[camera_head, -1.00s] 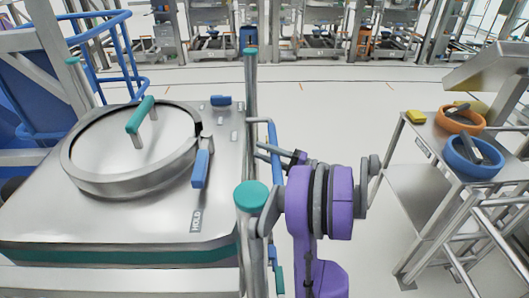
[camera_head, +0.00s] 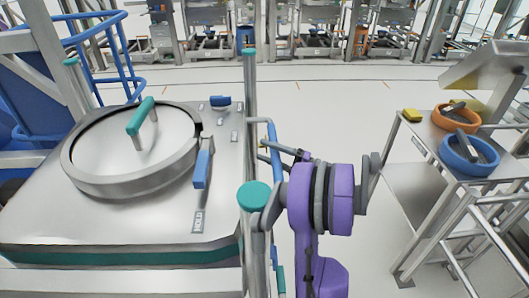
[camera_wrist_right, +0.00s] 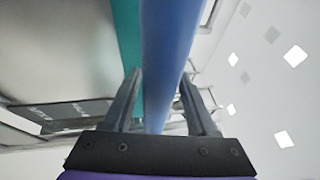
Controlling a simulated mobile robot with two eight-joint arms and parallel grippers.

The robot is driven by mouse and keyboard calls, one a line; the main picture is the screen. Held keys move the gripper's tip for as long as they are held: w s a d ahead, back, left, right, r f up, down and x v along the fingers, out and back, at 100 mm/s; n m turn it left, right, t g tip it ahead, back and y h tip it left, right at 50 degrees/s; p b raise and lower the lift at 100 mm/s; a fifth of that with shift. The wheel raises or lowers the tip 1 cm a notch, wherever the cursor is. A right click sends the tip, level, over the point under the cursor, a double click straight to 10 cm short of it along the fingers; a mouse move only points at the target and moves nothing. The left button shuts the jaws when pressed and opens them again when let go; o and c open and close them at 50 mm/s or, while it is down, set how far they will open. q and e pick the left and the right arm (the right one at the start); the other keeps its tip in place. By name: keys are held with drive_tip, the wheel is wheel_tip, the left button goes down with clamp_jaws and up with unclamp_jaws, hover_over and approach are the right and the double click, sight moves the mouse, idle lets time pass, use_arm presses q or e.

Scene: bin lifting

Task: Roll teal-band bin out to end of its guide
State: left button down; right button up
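The teal-band bin (camera_head: 110,225) is a large steel body at the left of the head view, with a teal band (camera_head: 120,255) along its front side. A round steel lid with a teal handle (camera_head: 140,115) is on top. A blue upright bar (camera_head: 274,135) stands at the bin's right side. My right gripper (camera_head: 268,148) is at this bar, partly hidden by a steel post. My left gripper is out of view.
A steel post with a round teal cap (camera_head: 255,195) stands close beside my right arm. A steel table (camera_head: 415,190) with blue and orange rings is at the right. Pale floor is free beyond the bin and between the arm and the table.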

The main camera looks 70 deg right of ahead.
drive_tip(key=shift+o, duration=0.2)
drive_tip(key=shift+w, duration=0.15)
drive_tip(key=s+f, duration=0.2)
drive_tip(key=s, duration=0.8)
drive_tip(key=shift+s, duration=0.3)
drive_tip(key=shift+a, duration=0.1)
